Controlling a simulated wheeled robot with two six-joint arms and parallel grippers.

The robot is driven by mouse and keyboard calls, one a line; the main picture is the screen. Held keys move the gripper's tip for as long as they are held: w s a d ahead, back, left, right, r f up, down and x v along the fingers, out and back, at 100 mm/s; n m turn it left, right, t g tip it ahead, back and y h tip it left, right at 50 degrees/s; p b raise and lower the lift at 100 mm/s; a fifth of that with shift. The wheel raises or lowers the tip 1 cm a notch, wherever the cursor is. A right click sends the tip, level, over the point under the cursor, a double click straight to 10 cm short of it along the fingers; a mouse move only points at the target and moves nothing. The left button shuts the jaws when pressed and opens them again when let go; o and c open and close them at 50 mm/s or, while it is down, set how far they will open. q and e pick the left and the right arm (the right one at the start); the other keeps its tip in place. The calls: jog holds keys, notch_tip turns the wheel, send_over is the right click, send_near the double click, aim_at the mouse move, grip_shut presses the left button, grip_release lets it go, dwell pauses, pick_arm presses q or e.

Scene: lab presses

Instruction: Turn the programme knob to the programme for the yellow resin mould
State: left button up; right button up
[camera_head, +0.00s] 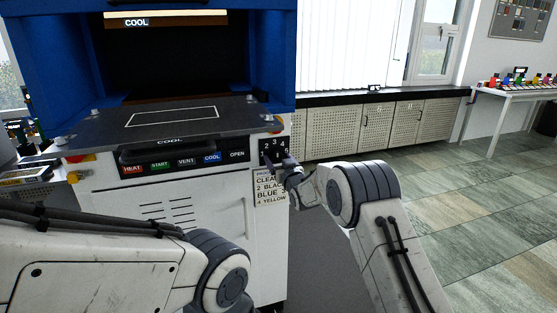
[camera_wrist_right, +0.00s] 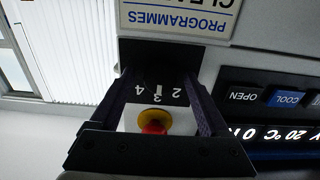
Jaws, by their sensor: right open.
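The programme knob (camera_wrist_right: 157,72) is dark and sits on a black number plate (camera_head: 275,147) right of the press's buttons. In the wrist view, upside down, a white pointer mark lies by the 3, between 2 and 4. My right gripper (camera_head: 283,168) is open just in front of the plate. In the wrist view its fingers (camera_wrist_right: 157,100) stand on either side of the knob; I cannot tell whether they touch it. The programmes card (camera_head: 270,188) below is partly hidden by my gripper; its last line reads 4 YELLOW. My left gripper is out of view; only its arm shows.
The press has a blue frame (camera_head: 270,60), a dark plate (camera_head: 90,135) and a button row (camera_head: 185,162) reading HEAT, START, VENT, COOL, OPEN. A red stop button (camera_wrist_right: 154,127) on yellow is close to the fingers. The floor at right is clear.

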grip_shut()
